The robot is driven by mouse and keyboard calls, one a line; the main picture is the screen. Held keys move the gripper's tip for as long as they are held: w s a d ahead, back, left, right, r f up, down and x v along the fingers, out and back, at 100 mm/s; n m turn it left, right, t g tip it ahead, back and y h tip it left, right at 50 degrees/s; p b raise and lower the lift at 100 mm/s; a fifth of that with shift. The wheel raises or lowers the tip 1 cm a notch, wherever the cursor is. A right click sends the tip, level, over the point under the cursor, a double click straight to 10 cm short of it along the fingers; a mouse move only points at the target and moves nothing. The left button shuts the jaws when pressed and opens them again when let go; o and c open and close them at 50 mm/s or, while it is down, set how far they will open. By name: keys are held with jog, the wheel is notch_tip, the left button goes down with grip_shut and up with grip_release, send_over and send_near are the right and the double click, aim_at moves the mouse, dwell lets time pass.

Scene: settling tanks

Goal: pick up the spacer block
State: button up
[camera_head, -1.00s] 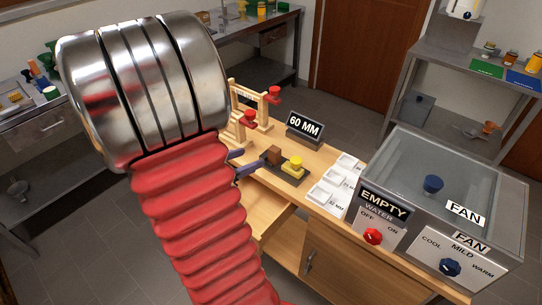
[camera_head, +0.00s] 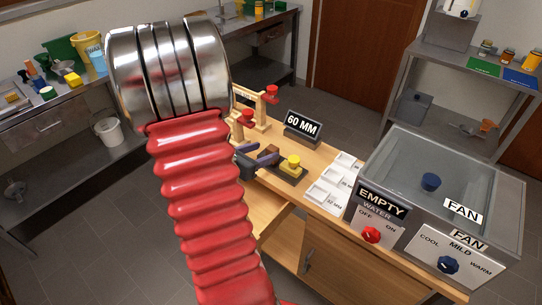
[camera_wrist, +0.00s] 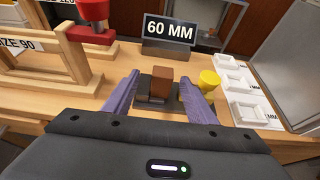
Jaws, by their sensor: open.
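The spacer block appears to be the brown block (camera_wrist: 161,82) standing on a dark base plate (camera_wrist: 148,100). In the head view the block (camera_head: 271,151) is partly covered by a finger. My gripper (camera_wrist: 160,90) is open, with its purple fingers on either side of the block. I cannot tell whether either finger touches it. In the head view my gripper (camera_head: 264,156) emerges from behind my red arm. A yellow knob (camera_wrist: 209,80) stands just right of the right finger; it also shows in the head view (camera_head: 292,161).
A wooden frame with red knobs (camera_wrist: 95,10) stands to the left. A "60 MM" sign (camera_wrist: 169,30) stands behind the block. White trays (camera_wrist: 246,90) lie to the right, before a glass tank (camera_head: 440,165) with dials.

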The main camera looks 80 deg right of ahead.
aim_at(273, 145)
jog(key=shift+d, duration=0.1)
jog(key=shift+f+x, duration=0.15)
jog(key=shift+x, duration=1.15)
jog(key=shift+f+x, duration=0.1)
jog(key=shift+x, duration=1.2)
jog(key=shift+s+a, duration=0.15)
jog(key=shift+a, duration=0.05)
jog(key=c, duration=1.2)
jog(key=shift+o, duration=0.2)
jog(key=shift+d+r, duration=0.1)
jog(key=shift+r, duration=0.75)
notch_tip(273, 145, up, 8)
jog(key=shift+r, duration=0.2)
